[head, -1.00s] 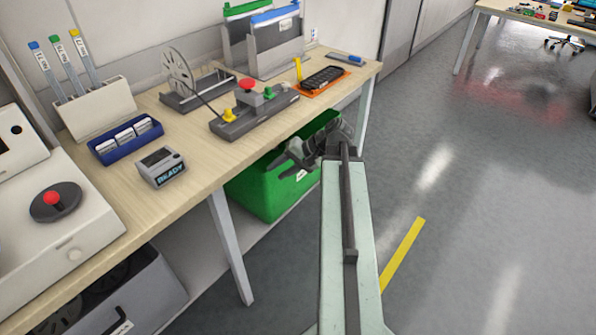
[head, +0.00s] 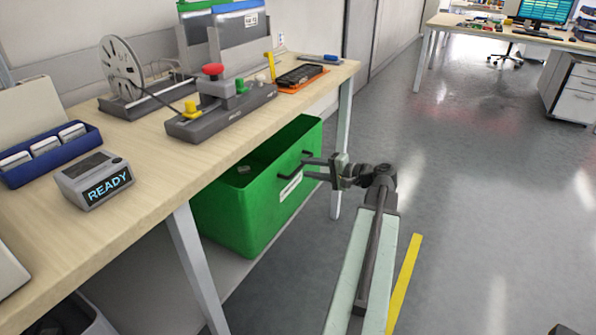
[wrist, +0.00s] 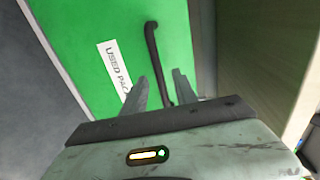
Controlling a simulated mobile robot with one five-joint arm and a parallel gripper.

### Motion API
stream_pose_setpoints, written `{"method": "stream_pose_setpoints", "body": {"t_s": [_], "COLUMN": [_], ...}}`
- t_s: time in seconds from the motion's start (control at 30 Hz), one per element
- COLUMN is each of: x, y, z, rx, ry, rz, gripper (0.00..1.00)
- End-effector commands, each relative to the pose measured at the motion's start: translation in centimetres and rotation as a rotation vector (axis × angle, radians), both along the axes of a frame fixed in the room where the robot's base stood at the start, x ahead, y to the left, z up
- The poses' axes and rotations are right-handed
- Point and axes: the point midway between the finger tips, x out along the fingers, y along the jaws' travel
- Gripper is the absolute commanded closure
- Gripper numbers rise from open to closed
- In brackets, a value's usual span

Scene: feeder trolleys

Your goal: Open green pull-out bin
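The green bin (head: 262,215) stands on a low shelf under the workbench. Its open top and part of its inside show past the bench edge. Its front has a dark bar handle (head: 292,163) and a white label (head: 290,187). My gripper (head: 309,168) is at the bin's front, its fingers reaching toward the handle. In the wrist view, the two fingers of my gripper (wrist: 162,84) are apart, and the lower end of the handle (wrist: 155,55) appears between them. The label (wrist: 114,68) reads "Used pa…", with the rest hidden. I cannot tell whether the fingers touch the handle.
The workbench (head: 150,160) carries a reel stand, a device with a red button (head: 213,70) and a "READY" display (head: 95,180). A bench leg (head: 195,262) stands left of the bin, another (head: 342,150) to its right. Clear floor with a yellow strip (head: 404,285) lies right.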

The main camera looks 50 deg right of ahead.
Motion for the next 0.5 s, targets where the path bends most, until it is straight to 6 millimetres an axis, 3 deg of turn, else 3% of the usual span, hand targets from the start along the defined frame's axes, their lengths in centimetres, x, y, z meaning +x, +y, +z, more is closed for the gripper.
{"method": "stream_pose_setpoints", "body": {"t_s": [0.2, 0.5], "x": [3.2, 3.7], "y": [0.8, 1.0], "z": [-0.8, -0.8], "rx": [-0.001, -0.001], "ry": [0.001, 0.001], "rz": [0.002, 0.001], "gripper": [0.66, 0.66]}}
